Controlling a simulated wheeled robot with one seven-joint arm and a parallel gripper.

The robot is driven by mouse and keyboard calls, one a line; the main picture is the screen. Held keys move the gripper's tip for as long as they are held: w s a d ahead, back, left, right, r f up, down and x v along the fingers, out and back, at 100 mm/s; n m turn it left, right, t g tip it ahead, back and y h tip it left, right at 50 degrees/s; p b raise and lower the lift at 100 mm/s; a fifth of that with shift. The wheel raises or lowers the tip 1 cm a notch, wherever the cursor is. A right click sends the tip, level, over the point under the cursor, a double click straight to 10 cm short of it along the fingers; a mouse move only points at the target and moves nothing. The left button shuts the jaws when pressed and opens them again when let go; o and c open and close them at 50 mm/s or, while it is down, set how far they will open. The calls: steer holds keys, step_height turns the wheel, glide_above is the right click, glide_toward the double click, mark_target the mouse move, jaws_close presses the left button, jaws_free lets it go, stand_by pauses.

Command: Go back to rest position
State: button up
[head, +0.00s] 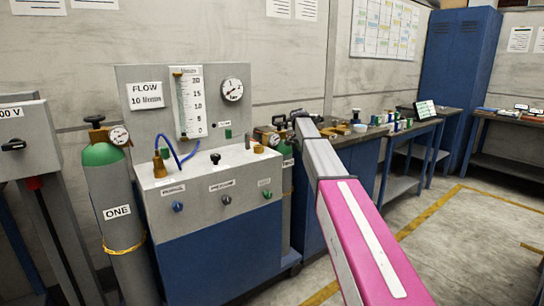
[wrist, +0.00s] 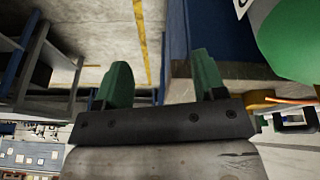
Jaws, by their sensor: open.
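My gripper (wrist: 161,80) shows in the wrist view with its two green fingers spread apart. It is open, and nothing shows between the fingers. In the head view my arm, with a pink link and a grey link, reaches forward from the lower right. Its far end is beside the right side of the flow panel (head: 141,74), in front of the wall. The fingers are too small to make out there.
A green and grey cylinder marked ONE (head: 117,210) stands left of the blue-based flow bench (head: 215,255). A workbench (head: 365,140) with small items runs along the wall to a blue locker (head: 458,75). Open floor with yellow lines (head: 432,215) lies at right.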

steer(key=s+d+f+n+y, duration=0.15)
steer(key=s+f+n, duration=0.25)
steer(key=s+f, duration=1.55)
steer(key=s+f+n, duration=0.1)
steer(key=s+f, duration=0.3)
steer(key=s, duration=0.5)
steer(key=s+f+n+g+y, duration=0.1)
steer(key=s+f, duration=0.3)
steer(key=s, duration=0.5)
steer(key=s+f+n+g, duration=0.1)
steer(key=s+f, duration=0.3)
steer(key=s, duration=0.4)
steer(key=shift+s+d+f+n, duration=0.15)
steer(key=shift+s+d+n, duration=0.25)
steer(key=shift+n, duration=0.4)
steer(key=shift+y, duration=0.25)
